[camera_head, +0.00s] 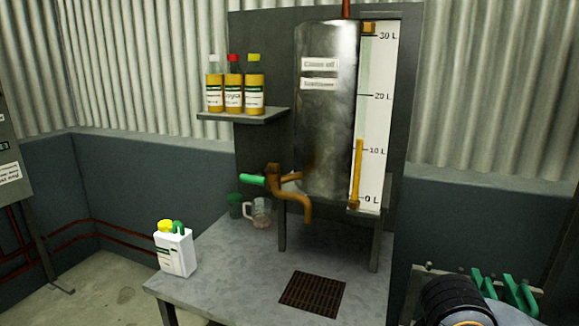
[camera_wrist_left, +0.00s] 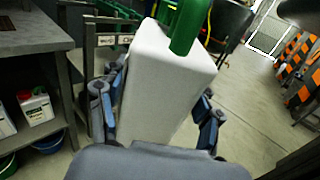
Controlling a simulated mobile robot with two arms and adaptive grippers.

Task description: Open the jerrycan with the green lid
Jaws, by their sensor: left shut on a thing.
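In the left wrist view a white jerrycan (camera_wrist_left: 165,85) with a green handle (camera_wrist_left: 188,25) fills the middle. The fingers of my left gripper (camera_wrist_left: 158,105) press on its two sides, so the gripper is shut on it. Its lid is out of the frame, so its colour cannot be told. In the head view a white jerrycan with a yellow lid (camera_head: 175,252) and a green handle stands upright on the left corner of the grey table (camera_head: 225,275). No gripper shows in the head view. My right gripper is not in view.
A tank (camera_head: 325,110) with an orange tap (camera_head: 273,175) stands over the table, beside a cup (camera_head: 257,212). Bottles (camera_head: 233,85) line a shelf. A dark grate (camera_head: 313,293) lies in the tabletop. The wrist view shows a red-capped container (camera_wrist_left: 37,106) on a low shelf.

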